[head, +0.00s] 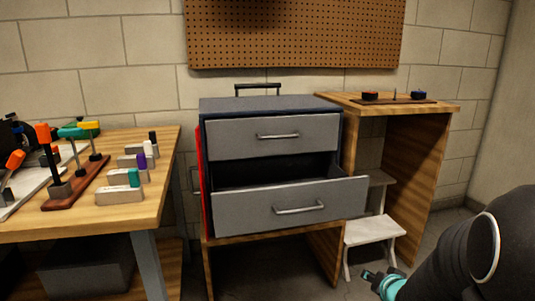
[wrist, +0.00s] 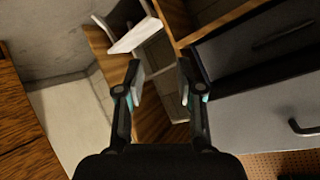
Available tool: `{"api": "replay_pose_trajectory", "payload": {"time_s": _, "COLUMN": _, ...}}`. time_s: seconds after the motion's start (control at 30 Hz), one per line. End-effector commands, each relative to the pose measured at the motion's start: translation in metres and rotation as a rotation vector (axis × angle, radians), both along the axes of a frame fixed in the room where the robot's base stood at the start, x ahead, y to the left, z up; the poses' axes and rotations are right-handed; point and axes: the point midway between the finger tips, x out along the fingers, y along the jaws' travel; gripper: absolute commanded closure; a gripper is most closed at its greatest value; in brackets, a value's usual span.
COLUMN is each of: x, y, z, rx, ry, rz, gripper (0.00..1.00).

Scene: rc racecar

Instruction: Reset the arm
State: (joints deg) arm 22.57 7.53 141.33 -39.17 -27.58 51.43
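My arm comes in at the lower right of the head view, and part of my gripper (head: 372,276) shows there, low in front of the white step stool. In the wrist view my gripper (wrist: 160,82) has its two fingers spread apart with nothing between them. It is clear of the furniture, as far as the views show. The grey drawer cabinet (head: 272,104) stands in the middle of the head view. Its top drawer (head: 240,140) is shut, and its lower drawer (head: 250,211) is pulled out. The lower drawer's inside is dark.
A wooden workbench (head: 150,200) with tools and small blocks stands at the left. A wooden table (head: 440,107) with a small rack stands at the right. The white step stool (head: 374,230) is between cabinet and arm. A pegboard (head: 295,35) hangs behind.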

Motion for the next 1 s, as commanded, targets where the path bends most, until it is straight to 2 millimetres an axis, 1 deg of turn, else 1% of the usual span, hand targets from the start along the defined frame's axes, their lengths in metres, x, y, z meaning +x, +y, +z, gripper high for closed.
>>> {"api": "replay_pose_trajectory", "payload": {"time_s": 0.1, "x": -0.024, "y": -0.014, "z": 0.003, "rx": -0.139, "ry": 0.136, "rz": -0.021, "gripper": 0.63}}
{"api": "replay_pose_trajectory", "payload": {"time_s": 0.17, "x": -0.039, "y": -0.018, "z": 0.006, "rx": -0.197, "ry": 0.209, "rz": -0.020, "gripper": 0.63}}
{"api": "replay_pose_trajectory", "payload": {"time_s": 0.2, "x": -0.049, "y": -0.019, "z": 0.009, "rx": -0.231, "ry": 0.260, "rz": -0.018, "gripper": 0.63}}
{"api": "replay_pose_trajectory", "payload": {"time_s": 0.27, "x": -0.066, "y": -0.019, "z": 0.014, "rx": -0.272, "ry": 0.333, "rz": -0.010, "gripper": 0.63}}
{"api": "replay_pose_trajectory", "payload": {"time_s": 0.37, "x": -0.095, "y": -0.012, "z": 0.027, "rx": -0.320, "ry": 0.452, "rz": 0.022, "gripper": 0.63}}
{"api": "replay_pose_trajectory", "payload": {"time_s": 0.47, "x": -0.127, "y": 0.002, "z": 0.044, "rx": -0.341, "ry": 0.560, "rz": 0.074, "gripper": 0.63}}
{"api": "replay_pose_trajectory", "payload": {"time_s": 0.5, "x": -0.140, "y": 0.010, "z": 0.052, "rx": -0.343, "ry": 0.598, "rz": 0.101, "gripper": 0.63}}
{"api": "replay_pose_trajectory", "payload": {"time_s": 0.57, "x": -0.160, "y": 0.024, "z": 0.065, "rx": -0.339, "ry": 0.645, "rz": 0.144, "gripper": 0.63}}
{"api": "replay_pose_trajectory", "payload": {"time_s": 0.6, "x": -0.173, "y": 0.034, "z": 0.074, "rx": -0.334, "ry": 0.671, "rz": 0.177, "gripper": 0.63}}
{"api": "replay_pose_trajectory", "payload": {"time_s": 0.7, "x": -0.201, "y": 0.059, "z": 0.098, "rx": -0.312, "ry": 0.706, "rz": 0.248, "gripper": 0.63}}
{"api": "replay_pose_trajectory", "payload": {"time_s": 0.83, "x": -0.228, "y": 0.090, "z": 0.130, "rx": -0.277, "ry": 0.687, "rz": 0.311, "gripper": 0.63}}
{"api": "replay_pose_trajectory", "payload": {"time_s": 0.9, "x": -0.236, "y": 0.103, "z": 0.148, "rx": -0.268, "ry": 0.644, "rz": 0.329, "gripper": 0.63}}
{"api": "replay_pose_trajectory", "payload": {"time_s": 1.0, "x": -0.241, "y": 0.115, "z": 0.171, "rx": -0.281, "ry": 0.563, "rz": 0.350, "gripper": 0.63}}
